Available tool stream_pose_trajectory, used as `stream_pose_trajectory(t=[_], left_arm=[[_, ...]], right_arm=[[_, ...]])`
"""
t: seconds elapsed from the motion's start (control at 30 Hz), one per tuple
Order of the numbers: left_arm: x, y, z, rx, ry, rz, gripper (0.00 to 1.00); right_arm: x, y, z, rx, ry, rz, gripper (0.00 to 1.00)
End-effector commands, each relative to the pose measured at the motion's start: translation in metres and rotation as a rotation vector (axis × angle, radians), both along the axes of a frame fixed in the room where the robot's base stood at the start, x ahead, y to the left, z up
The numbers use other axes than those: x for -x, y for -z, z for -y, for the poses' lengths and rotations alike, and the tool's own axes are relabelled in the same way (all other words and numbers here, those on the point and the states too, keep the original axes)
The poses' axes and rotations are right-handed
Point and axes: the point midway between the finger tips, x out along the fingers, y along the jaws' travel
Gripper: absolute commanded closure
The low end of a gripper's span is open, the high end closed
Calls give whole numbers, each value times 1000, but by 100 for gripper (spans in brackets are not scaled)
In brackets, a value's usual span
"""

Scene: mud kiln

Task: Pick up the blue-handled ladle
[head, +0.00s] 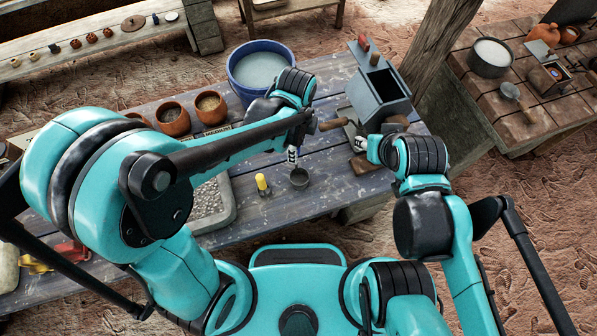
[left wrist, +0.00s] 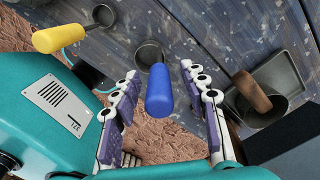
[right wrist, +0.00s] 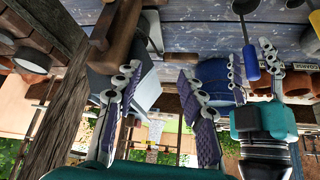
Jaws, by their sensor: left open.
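The blue-handled ladle (left wrist: 159,92) is between the spread fingers of my left gripper (left wrist: 158,72) in the left wrist view, with a gap on each side. Its dark bowl lies beyond the fingertips. In the head view only a dark bowl (head: 299,179) shows below my left gripper (head: 293,152); the blue handle is hidden. The blue handle (right wrist: 251,62) also shows in the right wrist view, beside my left gripper's fingers. My right gripper (right wrist: 160,80) is open and empty, near the grey box's front.
A yellow-handled ladle (head: 262,184) lies left of the dark bowl. A blue bucket (head: 232,82), terracotta pots (head: 173,121) and a grey tray (head: 228,190) stand on the plank table. A grey box (head: 369,98) and wooden-handled tools (left wrist: 252,92) are to the right.

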Motion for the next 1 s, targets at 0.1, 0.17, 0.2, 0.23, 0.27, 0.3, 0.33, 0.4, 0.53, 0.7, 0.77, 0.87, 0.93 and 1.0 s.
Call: stream_pose_trajectory(t=[0.1, 0.17, 0.2, 0.23, 0.27, 0.3, 0.33, 0.4, 0.53, 0.7, 0.77, 0.87, 0.93, 1.0], left_arm=[[0, -1, 0, 0, 0, 0, 56], [0, -1, 0, 0, 0, 0, 64], [0, -1, 0, 0, 0, 0, 75], [0, -1, 0, 0, 0, 0, 83], [0, -1, 0, 0, 0, 0, 90], [0, -1, 0, 0, 0, 0, 100], [0, -1, 0, 0, 0, 0, 100], [0, -1, 0, 0, 0, 0, 100], [0, -1, 0, 0, 0, 0, 100], [0, -3, 0, 0, 0, 0, 100], [0, -6, 0, 0, 0, 0, 100], [0, -16, 0, 0, 0, 0, 100], [0, -27, 0, 0, 0, 0, 100], [0, -42, 0, 0, 0, 0, 100]], right_arm=[[0, -1, 0, 0, 0, 0, 60], [0, -1, 0, 0, 0, 0, 60], [0, -1, 0, 0, 0, 0, 60], [0, -1, 0, 0, 0, 0, 60], [0, -1, 0, 0, 0, 0, 60], [0, -1, 0, 0, 0, 0, 60], [0, -1, 0, 0, 0, 0, 60], [0, -1, 0, 0, 0, 0, 60], [0, -1, 0, 0, 0, 0, 60], [0, -2, 0, 0, 0, 0, 60], [0, -3, 0, 0, 0, 0, 60], [0, -7, 0, 0, 0, 0, 60], [0, -11, 0, 0, 0, 0, 60], [0, -17, 0, 0, 0, 0, 60]])
